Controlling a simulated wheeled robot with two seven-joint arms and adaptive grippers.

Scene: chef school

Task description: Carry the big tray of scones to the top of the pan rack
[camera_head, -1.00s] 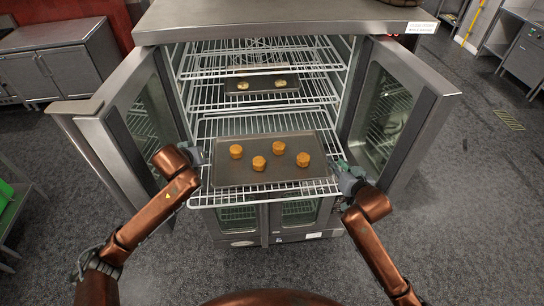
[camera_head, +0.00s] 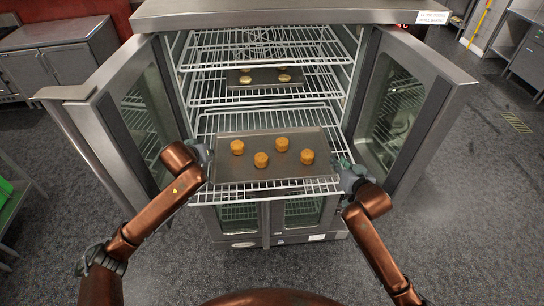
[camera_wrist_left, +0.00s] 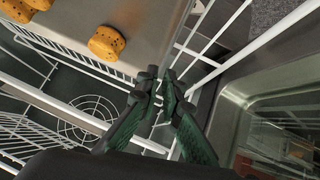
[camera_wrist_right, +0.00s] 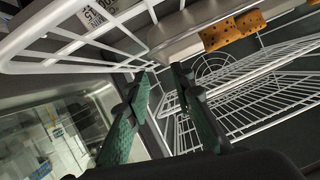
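The big tray (camera_head: 228,171) is a flat dark metal sheet with several round golden scones (camera_head: 261,159) on it. It lies on a white wire rack (camera_head: 205,190) pulled out of the open oven. My left gripper (camera_head: 201,156) is at its left side. In the left wrist view the fingertips (camera_wrist_left: 161,75) are close together by the tray's corner; whether they pinch its edge is unclear. My right gripper (camera_head: 346,168) is at the tray's right side. In the right wrist view its fingers (camera_wrist_right: 160,72) are apart, with nothing seen between them. The pan rack is not seen.
Both oven doors, left (camera_head: 112,120) and right (camera_head: 409,110), stand open beside my arms. A smaller tray (camera_head: 252,83) with scones sits deeper inside. A metal cabinet (camera_head: 55,60) is at the back left. Grey floor (camera_head: 460,210) is clear at the right.

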